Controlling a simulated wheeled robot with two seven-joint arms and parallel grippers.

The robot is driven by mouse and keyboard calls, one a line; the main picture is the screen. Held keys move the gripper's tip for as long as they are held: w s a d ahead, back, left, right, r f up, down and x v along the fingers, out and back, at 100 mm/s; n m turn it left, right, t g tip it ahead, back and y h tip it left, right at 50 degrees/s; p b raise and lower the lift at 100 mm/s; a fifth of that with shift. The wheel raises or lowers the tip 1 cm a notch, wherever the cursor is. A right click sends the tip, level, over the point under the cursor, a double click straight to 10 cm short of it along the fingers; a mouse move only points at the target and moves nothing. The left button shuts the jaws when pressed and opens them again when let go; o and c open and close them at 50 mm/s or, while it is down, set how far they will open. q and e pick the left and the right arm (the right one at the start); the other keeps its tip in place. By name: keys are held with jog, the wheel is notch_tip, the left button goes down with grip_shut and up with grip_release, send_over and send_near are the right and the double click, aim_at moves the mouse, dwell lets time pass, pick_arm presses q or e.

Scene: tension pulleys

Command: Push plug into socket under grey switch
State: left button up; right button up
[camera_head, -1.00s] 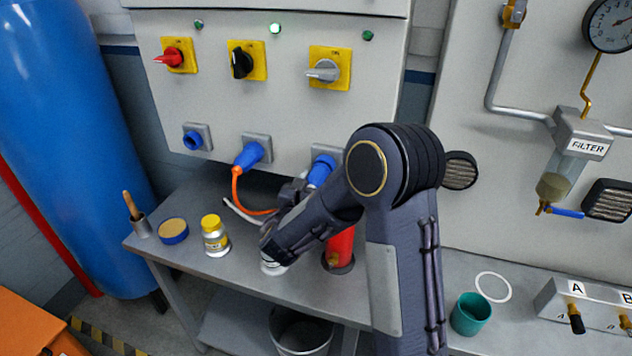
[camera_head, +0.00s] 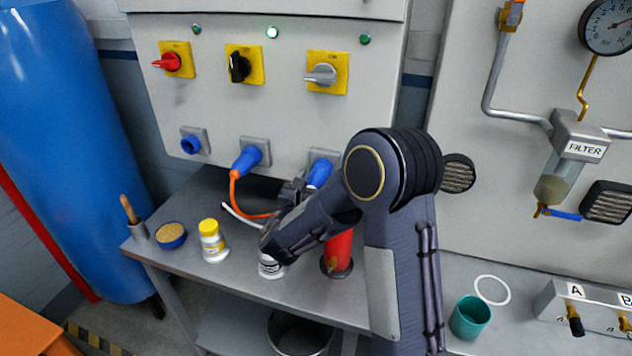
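The grey switch (camera_head: 322,75) sits on a yellow plate at the right of the grey panel. Below it is a socket with a grey plate (camera_head: 324,154). A blue plug or socket body (camera_head: 319,173) shows there, partly behind my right arm; I cannot tell whether a plug is fully seated. My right gripper (camera_head: 292,190) is just left of and below this blue part, largely hidden by my own arm. Its fingers and any contact are not clear. My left gripper is not in view.
A blue plug (camera_head: 246,161) with an orange cable sits in the middle socket; the left socket (camera_head: 191,144) looks empty.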

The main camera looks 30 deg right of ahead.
jog(key=shift+o, duration=0.5)
jog(key=shift+a, duration=0.1)
jog(key=shift+s+a, duration=0.2)
jog(key=shift+a, duration=0.05)
jog(key=b+v, duration=0.2)
jog(key=v, duration=0.5)
jog(key=shift+s, duration=0.1)
